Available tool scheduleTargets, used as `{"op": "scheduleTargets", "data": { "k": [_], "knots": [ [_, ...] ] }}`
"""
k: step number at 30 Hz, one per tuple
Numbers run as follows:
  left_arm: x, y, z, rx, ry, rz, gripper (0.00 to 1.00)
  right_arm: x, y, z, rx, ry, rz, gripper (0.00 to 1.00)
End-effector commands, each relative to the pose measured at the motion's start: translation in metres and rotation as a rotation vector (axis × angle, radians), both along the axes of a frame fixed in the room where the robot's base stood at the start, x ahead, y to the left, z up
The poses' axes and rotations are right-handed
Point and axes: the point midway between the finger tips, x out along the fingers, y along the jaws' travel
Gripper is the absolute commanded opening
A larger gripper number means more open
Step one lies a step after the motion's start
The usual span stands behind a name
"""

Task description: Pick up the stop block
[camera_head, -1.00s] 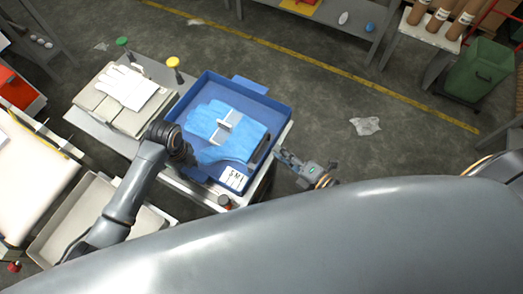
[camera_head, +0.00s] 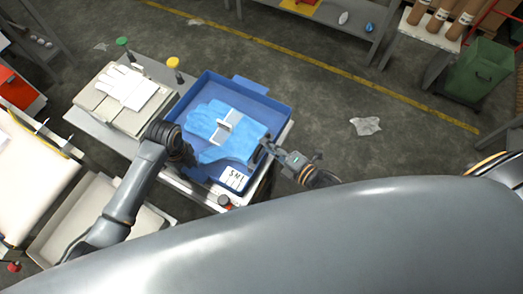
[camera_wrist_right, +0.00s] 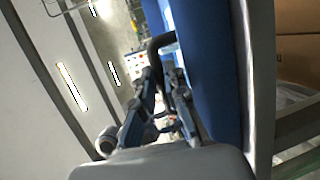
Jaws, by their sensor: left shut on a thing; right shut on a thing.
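A pale grey block with a raised grip (camera_head: 229,122) lies on a stack of blue gloves (camera_head: 206,120) in a blue tray (camera_head: 262,94); I cannot tell for sure that it is the stop block. My left gripper (camera_head: 187,158) is shut at the tray's left front side; its fingertips and what they hold are hidden. My right gripper (camera_head: 268,147) is shut at the tray's right side. In the right wrist view the right gripper (camera_wrist_right: 163,98) has its fingers close around a black curved handle (camera_wrist_right: 157,45) beside a blue wall (camera_wrist_right: 207,70). Neither gripper touches the grey block.
White gloves (camera_head: 128,87) lie on a beige stack left of the tray. Green-topped (camera_head: 122,42) and yellow-topped (camera_head: 173,63) pieces stand behind. A dark knob (camera_head: 224,201) is at the cart's front edge. The floor to the right is open, with a crumpled sheet (camera_head: 366,126).

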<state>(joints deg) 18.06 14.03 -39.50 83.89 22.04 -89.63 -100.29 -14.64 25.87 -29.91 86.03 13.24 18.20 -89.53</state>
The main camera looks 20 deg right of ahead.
Motion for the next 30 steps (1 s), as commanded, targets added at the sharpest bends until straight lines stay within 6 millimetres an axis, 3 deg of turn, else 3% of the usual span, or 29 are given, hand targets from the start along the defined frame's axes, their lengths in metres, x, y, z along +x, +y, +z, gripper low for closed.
{"op": "scheduleTargets", "data": {
  "k": [11,24,30],
  "knots": [
    [0.000,0.001,0.000,0.004,0.002,0.001,0.00,0.002,0.000,0.014,0.004,-0.010,0.000,0.00],
    [0.000,0.001,0.000,0.003,0.001,0.001,0.00,0.001,0.000,0.083,0.003,-0.011,0.001,0.00],
    [-0.001,0.001,0.000,0.004,0.002,0.001,0.00,0.001,0.000,0.101,0.004,-0.009,0.001,0.00]
  ]
}}
